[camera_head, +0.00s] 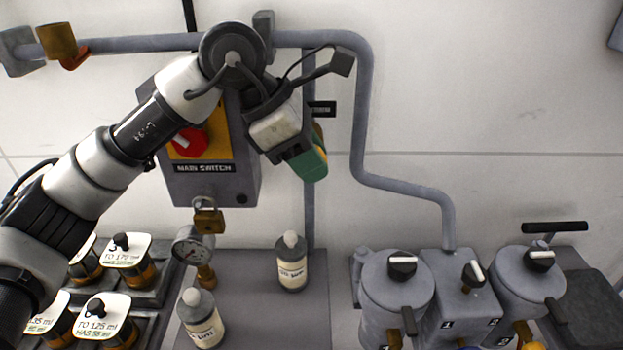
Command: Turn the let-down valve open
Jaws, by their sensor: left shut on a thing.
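My left gripper (300,158) comes in from the left and points down and right, beside the main switch box. It is shut on a green piece with a yellow edge (312,165), in front of a vertical grey pipe (308,222). I cannot tell whether this piece is the let-down valve's handle, as the gripper hides most of that spot. A small black label (322,108) shows just right of the gripper, its text too small to read. My right gripper is not in view.
The main switch box (205,187) with a red knob (189,142) stands behind my left arm. Lidded pots (397,290) (528,280) stand right. Labelled jars (124,250) stand left.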

